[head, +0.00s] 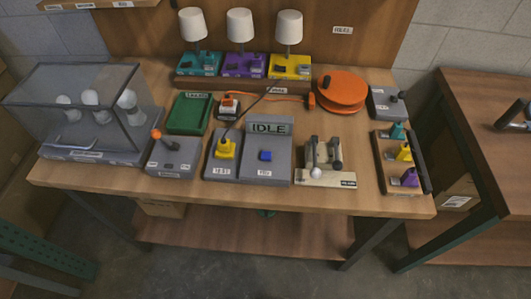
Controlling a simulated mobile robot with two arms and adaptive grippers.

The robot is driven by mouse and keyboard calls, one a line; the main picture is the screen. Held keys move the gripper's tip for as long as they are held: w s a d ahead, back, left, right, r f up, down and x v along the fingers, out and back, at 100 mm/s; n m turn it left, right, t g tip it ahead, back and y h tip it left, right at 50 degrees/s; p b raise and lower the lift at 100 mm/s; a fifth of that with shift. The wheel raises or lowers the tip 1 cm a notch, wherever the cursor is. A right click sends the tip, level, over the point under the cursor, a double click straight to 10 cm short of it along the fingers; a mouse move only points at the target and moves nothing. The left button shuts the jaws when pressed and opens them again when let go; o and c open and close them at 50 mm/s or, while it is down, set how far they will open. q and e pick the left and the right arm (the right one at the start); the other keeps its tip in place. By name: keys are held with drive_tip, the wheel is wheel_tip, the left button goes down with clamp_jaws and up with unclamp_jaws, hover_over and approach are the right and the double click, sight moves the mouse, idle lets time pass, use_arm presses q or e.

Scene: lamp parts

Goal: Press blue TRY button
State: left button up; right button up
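The blue button (265,156) sits on the sloped top of a grey box (280,174) near the front middle of the workbench. A small label below the button is too small to read surely. A display (270,127) at the back of this box reads IDLE. A yellow plug (226,148) stands on the grey unit directly left of the button, with a dark cable rising from it. Neither of my grippers is in view, and nothing covers the button.
Three white-shaded lamps (239,25) stand on teal, purple and yellow bases at the back. A clear case with bulbs (90,98) and an orange-knobbed lever box (173,157) are left. A wooden stand (326,177), an orange reel (341,91) and a plug rack (404,190) are right.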

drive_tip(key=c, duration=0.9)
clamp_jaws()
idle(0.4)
